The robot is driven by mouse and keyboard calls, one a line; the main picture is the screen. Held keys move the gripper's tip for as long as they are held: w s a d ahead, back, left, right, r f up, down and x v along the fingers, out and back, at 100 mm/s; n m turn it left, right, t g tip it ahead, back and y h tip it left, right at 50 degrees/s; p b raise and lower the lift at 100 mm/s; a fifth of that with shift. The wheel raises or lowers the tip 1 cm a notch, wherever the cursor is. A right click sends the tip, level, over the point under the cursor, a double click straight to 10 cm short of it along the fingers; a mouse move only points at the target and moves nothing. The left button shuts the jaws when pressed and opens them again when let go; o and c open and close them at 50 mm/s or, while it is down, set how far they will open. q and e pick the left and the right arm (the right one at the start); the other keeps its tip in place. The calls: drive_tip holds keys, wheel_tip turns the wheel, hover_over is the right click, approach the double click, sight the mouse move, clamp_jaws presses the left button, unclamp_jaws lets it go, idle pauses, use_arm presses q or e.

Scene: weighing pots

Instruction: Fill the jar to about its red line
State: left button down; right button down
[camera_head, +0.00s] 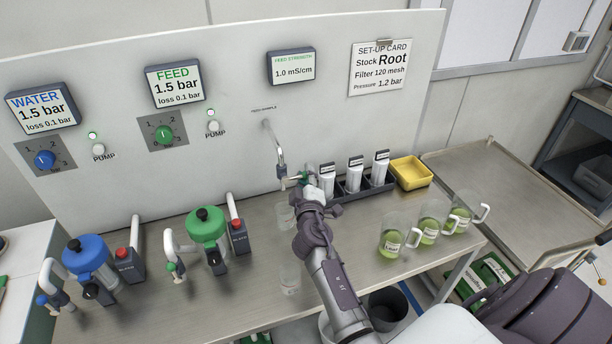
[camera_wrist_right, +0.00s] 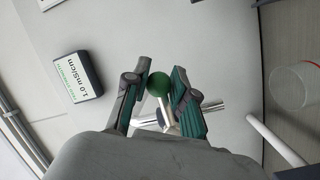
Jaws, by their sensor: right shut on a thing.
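A clear jar (camera_head: 284,216) stands on the bench below the sample tap (camera_head: 280,157), partly hidden by my right arm. I cannot make out a liquid level in it. In the right wrist view a clear jar (camera_wrist_right: 292,88) shows at the right edge, with a faint red mark at its rim. My right gripper (camera_head: 308,177) is at the tap. In the wrist view its green-padded fingers (camera_wrist_right: 156,76) are shut on the tap's green ball knob (camera_wrist_right: 158,84). My left gripper is out of view.
Blue (camera_head: 88,262) and green (camera_head: 206,226) filter housings stand left. Labelled white bottles (camera_head: 354,176) sit in a dark rack beside a yellow tray (camera_head: 411,173). Several jugs of green liquid (camera_head: 392,243) stand right.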

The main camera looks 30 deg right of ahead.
drive_tip(key=shift+r, duration=0.3)
drive_tip(key=shift+n, duration=0.4)
drive_tip(key=shift+r+n+t+b, duration=0.35)
drive_tip(key=shift+n+b, duration=0.35)
drive_tip(key=shift+b, duration=0.25)
drive_tip(key=n, duration=0.1)
drive_tip(key=r+n+t+b, duration=0.1)
drive_tip(key=n, duration=0.1)
drive_tip(key=shift+w+a+r+b, duration=0.1)
drive_tip(key=shift+a+r+b, duration=0.15)
drive_tip(key=shift+b, duration=0.05)
drive_tip(key=n, duration=0.1)
drive_tip(key=r+n+t+b, duration=0.1)
drive_tip(key=n, duration=0.1)
drive_tip(key=shift+w+a+r+n, duration=0.1)
drive_tip(key=shift+a+r+n, duration=0.2)
drive_tip(key=shift+a, duration=0.1)
drive_tip(key=shift+w+a+r+n+t+y+b, duration=0.15)
drive_tip(key=shift+a+n+t+y+b, duration=0.1)
drive_tip(key=shift+n, duration=0.45)
drive_tip(key=shift+s+a+r+n+t+y+b, duration=0.1)
drive_tip(key=shift+a+r+n+t+y, duration=0.1)
drive_tip(key=shift+n, duration=0.5)
